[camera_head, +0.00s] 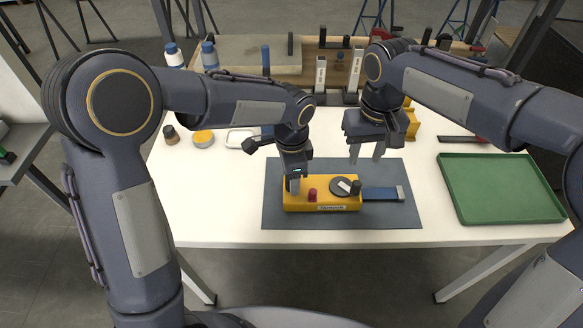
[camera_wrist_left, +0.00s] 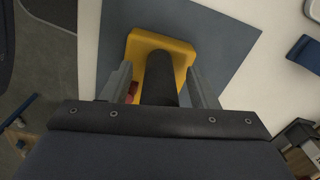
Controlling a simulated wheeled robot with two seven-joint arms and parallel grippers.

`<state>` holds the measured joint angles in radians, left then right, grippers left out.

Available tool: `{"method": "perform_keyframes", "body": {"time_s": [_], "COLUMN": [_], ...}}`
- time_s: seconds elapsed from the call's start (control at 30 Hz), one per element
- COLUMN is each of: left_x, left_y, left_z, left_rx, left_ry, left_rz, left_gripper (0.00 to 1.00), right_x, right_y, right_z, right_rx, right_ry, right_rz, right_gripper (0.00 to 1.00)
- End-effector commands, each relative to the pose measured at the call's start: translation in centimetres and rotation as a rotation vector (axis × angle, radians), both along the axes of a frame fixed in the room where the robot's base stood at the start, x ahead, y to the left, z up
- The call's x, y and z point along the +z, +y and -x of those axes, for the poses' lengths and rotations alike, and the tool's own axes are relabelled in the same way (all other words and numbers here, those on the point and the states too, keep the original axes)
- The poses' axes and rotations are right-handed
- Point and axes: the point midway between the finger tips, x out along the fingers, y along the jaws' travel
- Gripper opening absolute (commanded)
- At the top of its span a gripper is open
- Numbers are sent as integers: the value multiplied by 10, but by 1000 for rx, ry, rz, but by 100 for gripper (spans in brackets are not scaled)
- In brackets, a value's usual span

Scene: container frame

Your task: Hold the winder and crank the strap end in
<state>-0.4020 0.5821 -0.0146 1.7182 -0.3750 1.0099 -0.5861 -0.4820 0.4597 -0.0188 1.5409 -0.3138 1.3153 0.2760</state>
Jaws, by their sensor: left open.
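The yellow winder (camera_head: 321,197) lies on the grey mat with a red knob (camera_head: 312,195) on it. Its round crank disc with a white arm (camera_head: 345,186) and a black knob (camera_head: 356,187) sits near its right end. A blue strap (camera_head: 379,194) comes out to the right, with a grey strap end (camera_head: 400,193). My left gripper (camera_head: 293,185) is at the winder's left end. In the left wrist view its open fingers stand either side of a black upright post (camera_wrist_left: 160,78) on the winder. My right gripper (camera_head: 366,153) is open and empty, above and behind the crank.
The grey mat (camera_head: 278,218) lies on a white table (camera_head: 205,222). A green tray (camera_head: 500,188) is at the right. Small jars, bottles and a white dish (camera_head: 241,139) stand at the left and back. Bare table lies between mat and tray.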

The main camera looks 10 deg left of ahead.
Motion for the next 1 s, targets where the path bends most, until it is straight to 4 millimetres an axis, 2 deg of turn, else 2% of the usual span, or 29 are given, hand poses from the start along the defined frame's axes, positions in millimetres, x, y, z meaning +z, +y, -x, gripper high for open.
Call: {"method": "perform_keyframes", "body": {"time_s": [0.17,0.6,0.7,0.8,1.0], "left_x": [0,0,0,0,1], "left_y": [0,0,0,0,0], "left_z": [0,0,0,0,0], "left_rx": [0,0,0,0,0], "left_ry": [0,0,0,0,0], "left_rz": [0,0,0,0,1], "left_gripper": [54,0,0,0,0], "right_x": [0,0,0,0,0], "right_y": [0,0,0,0,0], "right_z": [0,0,0,0,0], "right_rx": [0,0,0,0,43], "right_ry": [0,0,0,0,0], "right_rz": [0,0,0,0,0], "right_gripper": [36,36,36,43,43]}}
